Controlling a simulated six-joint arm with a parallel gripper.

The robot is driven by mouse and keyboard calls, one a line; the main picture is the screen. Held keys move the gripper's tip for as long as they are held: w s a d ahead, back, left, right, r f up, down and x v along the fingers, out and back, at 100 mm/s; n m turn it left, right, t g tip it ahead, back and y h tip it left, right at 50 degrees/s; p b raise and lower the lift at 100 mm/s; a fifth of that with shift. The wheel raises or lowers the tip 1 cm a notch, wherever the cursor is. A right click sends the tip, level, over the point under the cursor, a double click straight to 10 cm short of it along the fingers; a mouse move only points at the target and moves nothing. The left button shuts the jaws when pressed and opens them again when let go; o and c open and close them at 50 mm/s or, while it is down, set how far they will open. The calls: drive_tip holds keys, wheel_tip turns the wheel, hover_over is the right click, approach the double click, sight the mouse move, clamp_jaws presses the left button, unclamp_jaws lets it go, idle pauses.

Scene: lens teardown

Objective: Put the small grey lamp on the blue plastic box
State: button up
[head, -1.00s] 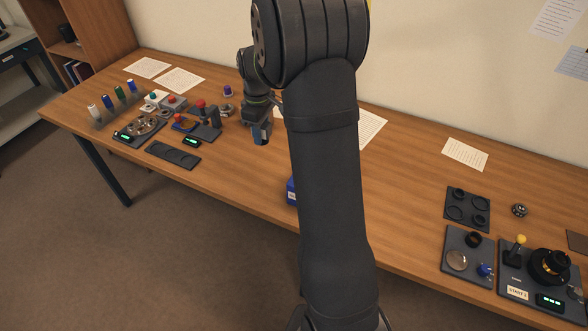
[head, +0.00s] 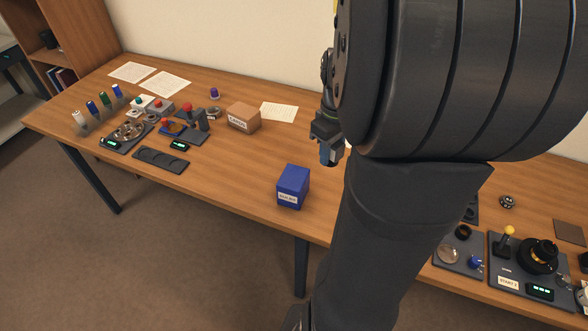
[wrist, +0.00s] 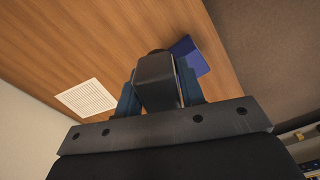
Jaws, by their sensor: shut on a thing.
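My gripper (head: 328,150) hangs above the table, behind and to the right of the blue plastic box (head: 293,182) in the head view. In the wrist view my gripper (wrist: 158,88) is shut on the small grey lamp (wrist: 155,72), a dark grey block shape between the blue fingers. A darker edge shows at its far end. The lamp is hard to make out in the head view. The blue box, with a white label on its front, stands near the table's front edge. In the wrist view it (wrist: 191,56) is partly hidden behind the lamp and a finger.
A brown cardboard box (head: 243,118) stands left of my gripper at the back. Several devices and a dark tray (head: 161,159) lie on the left. A joystick panel (head: 520,268) is at the right. Table is clear around the blue box, whose top looks bare.

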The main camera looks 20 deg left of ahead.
drive_tip(key=a+f, duration=0.2)
drive_tip(key=a, duration=0.1)
drive_tip(key=a+f, duration=0.1)
drive_tip(key=a, duration=0.2)
drive_tip(key=a+f, duration=0.2)
drive_tip(key=a, duration=0.1)
drive_tip(key=shift+a+f, duration=0.25)
drive_tip(key=shift+f, duration=2.15)
drive_tip(key=shift+f, duration=0.15)
drive_tip(key=o, duration=1.1)
wheel_tip(320, 180, up, 12)
